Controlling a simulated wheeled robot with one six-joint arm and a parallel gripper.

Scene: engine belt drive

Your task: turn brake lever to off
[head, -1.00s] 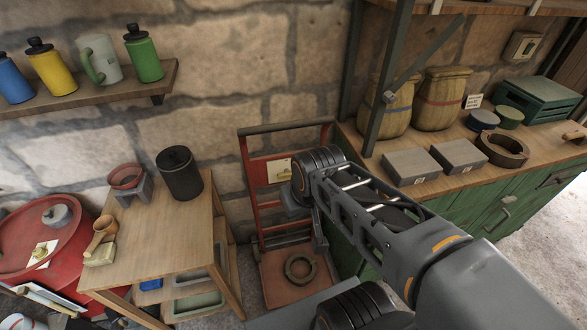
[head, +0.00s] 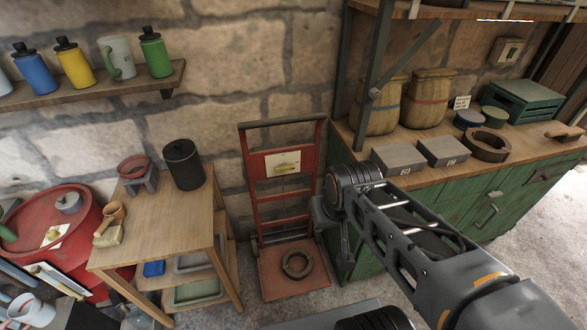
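I cannot make out a brake lever or an engine belt drive in the head view. My arm reaches in from the lower right, and its dark wrist end, with my gripper (head: 326,212), is in front of the green cabinet's left end and right of the red hand truck (head: 283,205). The fingers are small and partly hidden by the wrist, so I cannot tell whether they are open or shut. Nothing is visibly held.
A wooden table (head: 190,215) with a black canister (head: 182,164) stands left of the hand truck, beside a red drum (head: 30,225). The green cabinet (head: 490,210) carries grey blocks, sacks and a crate (head: 526,98). A shelf (head: 130,86) holds bottles.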

